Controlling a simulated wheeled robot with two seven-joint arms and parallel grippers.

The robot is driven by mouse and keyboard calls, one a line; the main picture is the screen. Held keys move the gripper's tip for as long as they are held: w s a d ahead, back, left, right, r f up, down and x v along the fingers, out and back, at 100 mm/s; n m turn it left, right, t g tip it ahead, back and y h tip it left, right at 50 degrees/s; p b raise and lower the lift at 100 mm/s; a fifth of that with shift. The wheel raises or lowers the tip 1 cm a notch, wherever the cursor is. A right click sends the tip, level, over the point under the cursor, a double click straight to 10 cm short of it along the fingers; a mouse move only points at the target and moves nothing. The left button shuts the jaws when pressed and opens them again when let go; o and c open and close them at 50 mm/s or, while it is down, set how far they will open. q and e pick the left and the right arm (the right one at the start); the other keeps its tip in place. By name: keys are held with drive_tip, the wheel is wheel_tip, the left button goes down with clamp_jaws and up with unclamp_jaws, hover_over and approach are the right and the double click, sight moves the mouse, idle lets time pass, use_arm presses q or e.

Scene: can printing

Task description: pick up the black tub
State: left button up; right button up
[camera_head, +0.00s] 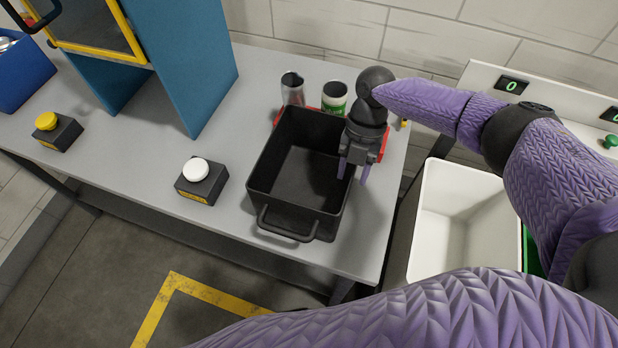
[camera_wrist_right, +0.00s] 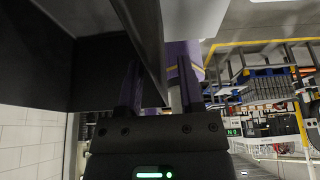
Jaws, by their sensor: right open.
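The black tub (camera_head: 265,208) is an open, rectangular box upright on the grey table, with a handle on its near end. It looks empty. My right gripper (camera_head: 354,172) is open over the tub's right wall. One finger hangs on the inner side and the other on the outer side. In the right wrist view, the dark wall of the tub (camera_wrist_right: 143,35) runs between the spread fingers of the right gripper (camera_wrist_right: 160,88). Whether either finger touches the wall cannot be told. The gripper hides part of the right rim. My left gripper is not in view.
A silver can (camera_head: 292,90) and a green-labelled can (camera_head: 334,98) stand behind the tub. A white-button box (camera_head: 200,182) stands left of it, with a blue machine (camera_head: 190,60) beyond. A white bin (camera_head: 437,225) stands beyond the table's right edge.

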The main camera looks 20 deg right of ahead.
clamp_jaws()
idle(1.4)
